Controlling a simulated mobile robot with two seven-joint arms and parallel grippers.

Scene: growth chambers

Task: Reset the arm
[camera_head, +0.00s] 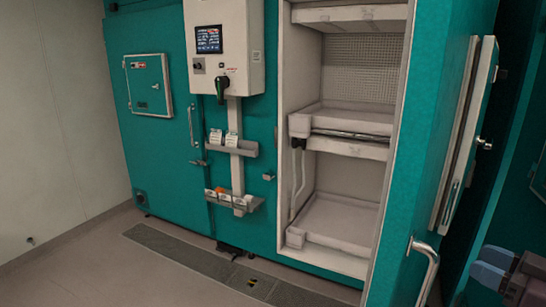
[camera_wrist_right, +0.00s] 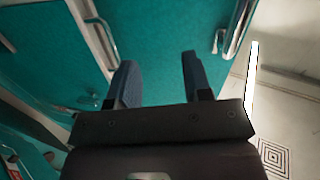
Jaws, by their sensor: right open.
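My right gripper (camera_head: 486,265) is at the lower right corner of the head view, with its two blue-grey fingers pointing left. In the right wrist view the same gripper (camera_wrist_right: 158,68) shows its two fingers apart, with nothing between them. A teal panel fills the background behind the fingers there. The rest of my right arm is mostly out of the head view. My left gripper and left arm are not in view.
A teal growth chamber stands open, with white shelves (camera_head: 342,118) inside. Its teal door (camera_head: 425,150) with a handle (camera_head: 423,262) stands between the shelves and my right gripper. A control box (camera_head: 223,48) hangs on the front. Floor at the left (camera_head: 90,265) is clear.

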